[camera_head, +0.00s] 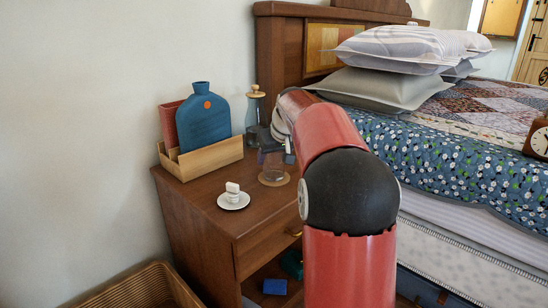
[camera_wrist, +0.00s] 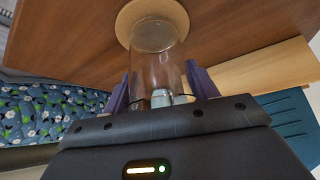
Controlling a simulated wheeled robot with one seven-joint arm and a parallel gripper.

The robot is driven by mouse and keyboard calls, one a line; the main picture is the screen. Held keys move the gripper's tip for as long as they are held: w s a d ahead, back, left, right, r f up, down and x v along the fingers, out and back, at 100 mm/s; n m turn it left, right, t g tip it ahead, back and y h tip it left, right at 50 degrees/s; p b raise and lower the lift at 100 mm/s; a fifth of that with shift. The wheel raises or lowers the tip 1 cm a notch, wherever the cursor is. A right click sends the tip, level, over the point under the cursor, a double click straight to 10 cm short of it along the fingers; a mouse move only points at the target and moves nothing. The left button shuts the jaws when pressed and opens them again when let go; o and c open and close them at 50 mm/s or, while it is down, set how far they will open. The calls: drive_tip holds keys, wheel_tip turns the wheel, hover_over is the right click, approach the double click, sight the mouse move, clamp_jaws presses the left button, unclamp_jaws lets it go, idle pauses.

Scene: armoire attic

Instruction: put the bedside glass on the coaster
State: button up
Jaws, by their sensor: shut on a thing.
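The bedside glass (camera_wrist: 157,68) is clear and sits between the two purple fingers of my gripper (camera_wrist: 160,90), which is shut on it. In the head view the glass (camera_head: 272,162) is upright near the right edge of the nightstand, partly hidden by my arm. The round tan coaster (camera_wrist: 125,22) lies on the nightstand (camera_head: 210,188) directly beyond the base of the glass. In the head view the coaster (camera_head: 264,183) shows around the base. I cannot tell whether the base touches it or hangs just above.
A wooden box (camera_head: 212,157) with a blue hot-water bottle (camera_head: 203,120) and a red book (camera_head: 170,124) stands at the back left. A stoppered glass bottle (camera_head: 252,112) is behind my gripper. A white saucer (camera_head: 234,202) holds a small white item. The bed (camera_head: 470,150) is at right.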

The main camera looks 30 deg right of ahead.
drive_tip(key=shift+f, duration=0.2)
drive_tip(key=o, duration=1.1)
drive_tip(key=shift+s+r, duration=0.2)
drive_tip(key=shift+r, duration=0.35)
drive_tip(key=p+v, duration=0.2)
drive_tip(key=v, duration=0.9)
drive_tip(key=s+a+f, duration=0.3)
drive_tip(key=s+a, duration=0.8)
drive_tip(key=s, duration=0.2)
drive_tip(key=s+a+f, duration=0.3)
drive_tip(key=s+f, duration=0.3)
drive_tip(key=s, duration=0.2)
drive_tip(key=s+a+f+g, duration=0.1)
drive_tip(key=s+a+f, duration=0.2)
drive_tip(key=s+f, duration=0.4)
drive_tip(key=shift+s+a+n, duration=0.3)
drive_tip(key=shift+s, duration=0.25)
